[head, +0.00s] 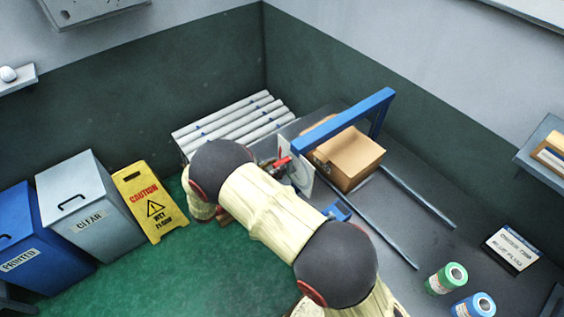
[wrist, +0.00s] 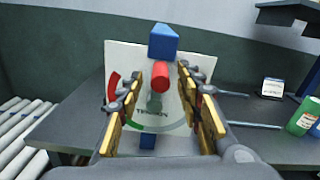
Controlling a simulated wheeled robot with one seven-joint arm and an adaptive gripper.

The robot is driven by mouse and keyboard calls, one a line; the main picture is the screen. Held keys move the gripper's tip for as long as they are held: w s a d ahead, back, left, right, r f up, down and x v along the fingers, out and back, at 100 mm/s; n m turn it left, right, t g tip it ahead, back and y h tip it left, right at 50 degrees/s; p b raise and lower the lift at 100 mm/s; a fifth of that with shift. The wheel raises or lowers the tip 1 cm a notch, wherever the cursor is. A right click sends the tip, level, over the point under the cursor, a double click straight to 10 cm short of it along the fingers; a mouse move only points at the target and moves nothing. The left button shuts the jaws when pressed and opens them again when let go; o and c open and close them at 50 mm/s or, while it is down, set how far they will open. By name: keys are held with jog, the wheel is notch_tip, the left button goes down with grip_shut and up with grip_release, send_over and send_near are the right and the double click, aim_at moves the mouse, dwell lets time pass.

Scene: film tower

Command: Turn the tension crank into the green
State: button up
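The tension crank has a red knob (wrist: 160,74) on a grey arm. It sits in front of a white dial panel (wrist: 152,116) marked TENSION, with a red arc at left and a green arc at lower left. The red crank (head: 283,162) and the panel's edge (head: 303,175) also show in the head view. My gripper (wrist: 161,88) is open, its yellow-padded fingers on either side of the knob, with gaps visible; whether the knob is fully between the pads is unclear. In the head view my arm hides most of the gripper.
The panel stands by a blue frame (head: 340,122) on a grey bench (head: 395,215), with a cardboard box (head: 350,157) behind. A roller conveyor (head: 235,120) lies left. Bins and a yellow caution sign (head: 150,203) stand on the floor. Green and blue cans (head: 446,278) sit right.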

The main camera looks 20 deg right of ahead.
aim_at(288, 159)
jog(key=shift+x, duration=1.9)
jog(key=shift+c, duration=0.4)
jog(key=c, duration=0.7)
grip_shut()
